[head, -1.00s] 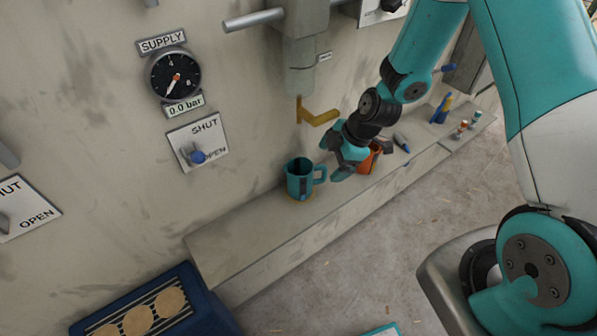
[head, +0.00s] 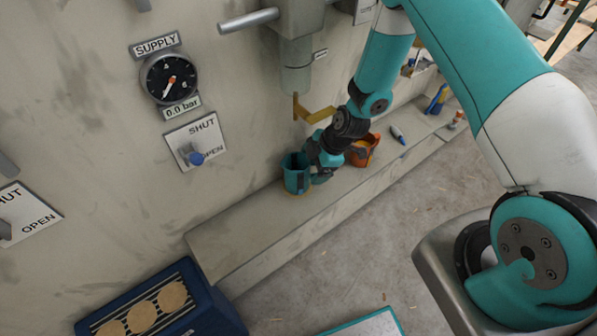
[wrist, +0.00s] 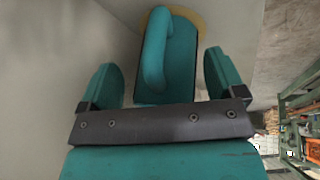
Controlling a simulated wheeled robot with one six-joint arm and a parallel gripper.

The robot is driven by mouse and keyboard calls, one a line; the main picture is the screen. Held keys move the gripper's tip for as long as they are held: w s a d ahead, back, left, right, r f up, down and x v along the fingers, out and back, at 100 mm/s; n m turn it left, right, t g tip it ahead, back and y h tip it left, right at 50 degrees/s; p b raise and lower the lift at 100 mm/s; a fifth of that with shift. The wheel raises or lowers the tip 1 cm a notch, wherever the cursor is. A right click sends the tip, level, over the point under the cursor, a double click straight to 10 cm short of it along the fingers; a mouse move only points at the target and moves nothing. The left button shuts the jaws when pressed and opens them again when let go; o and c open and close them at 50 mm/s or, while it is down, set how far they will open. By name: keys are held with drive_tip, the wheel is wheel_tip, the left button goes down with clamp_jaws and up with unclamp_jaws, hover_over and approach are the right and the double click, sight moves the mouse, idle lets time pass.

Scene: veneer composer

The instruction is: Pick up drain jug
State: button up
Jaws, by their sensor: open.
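The drain jug (head: 293,174) is a teal jug standing upright on the grey ledge (head: 245,226), against the wall and left of my arm in the head view. In the wrist view the jug (wrist: 182,60) is straight ahead, its loop handle (wrist: 155,55) pointing toward me. My gripper (wrist: 160,80) is open, one finger on each side of the handle, with gaps visible on both sides. In the head view my gripper (head: 318,165) is right at the jug's handle side and hides the handle.
An orange container (head: 363,150) stands on the ledge right of my gripper, with a blue marker (head: 398,134) beyond it. A yellow tap lever (head: 318,115) hangs just above my wrist. The ledge left of the jug is clear.

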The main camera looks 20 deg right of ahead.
clamp_jaws()
drive_tip(key=shift+r, duration=0.1)
idle(0.4)
